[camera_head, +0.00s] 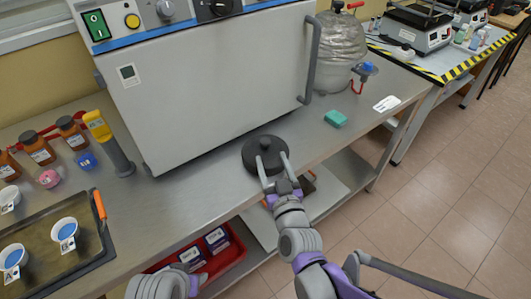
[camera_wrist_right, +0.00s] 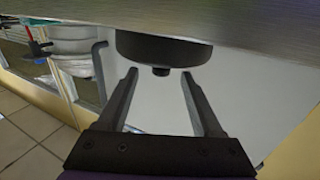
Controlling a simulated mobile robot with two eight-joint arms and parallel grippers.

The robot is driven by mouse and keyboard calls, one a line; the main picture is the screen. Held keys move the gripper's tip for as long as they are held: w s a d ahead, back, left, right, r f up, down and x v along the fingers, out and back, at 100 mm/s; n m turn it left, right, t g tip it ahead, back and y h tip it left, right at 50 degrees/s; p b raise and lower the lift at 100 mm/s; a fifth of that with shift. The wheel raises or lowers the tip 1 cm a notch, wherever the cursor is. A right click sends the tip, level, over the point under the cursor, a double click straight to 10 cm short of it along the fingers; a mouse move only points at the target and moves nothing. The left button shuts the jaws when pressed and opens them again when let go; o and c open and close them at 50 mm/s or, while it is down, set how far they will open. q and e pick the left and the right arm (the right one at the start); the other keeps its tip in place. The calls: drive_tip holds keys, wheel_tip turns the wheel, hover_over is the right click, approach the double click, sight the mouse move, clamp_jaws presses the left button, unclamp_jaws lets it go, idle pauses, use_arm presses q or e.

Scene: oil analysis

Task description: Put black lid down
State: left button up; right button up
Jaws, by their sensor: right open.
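The black lid (camera_head: 252,160) lies flat, knob up, on the metal bench near its front edge, in front of the large white oven. My right gripper (camera_head: 272,159) is open at the near side of the lid. In the right wrist view, which is turned upside down, the lid (camera_wrist_right: 165,49) rests against the bench and its knob (camera_wrist_right: 160,71) points down. The fingertips of the right gripper (camera_wrist_right: 158,76) stand apart on either side of the knob, with gaps visible. My left gripper is not visible; only part of that arm shows at the bottom.
The white oven (camera_head: 215,85) stands behind the lid. A green sponge (camera_head: 336,118) and a wrapped round vessel (camera_head: 340,50) are to the right. Brown bottles (camera_head: 38,147) and a dark tray (camera_head: 80,255) with cups are at left. A red bin (camera_head: 232,255) sits below.

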sight(266, 147)
drive_tip(key=b+x, duration=0.1)
drive_tip(key=x, duration=0.6)
drive_tip(key=shift+s+a, duration=0.1)
clamp_jaws()
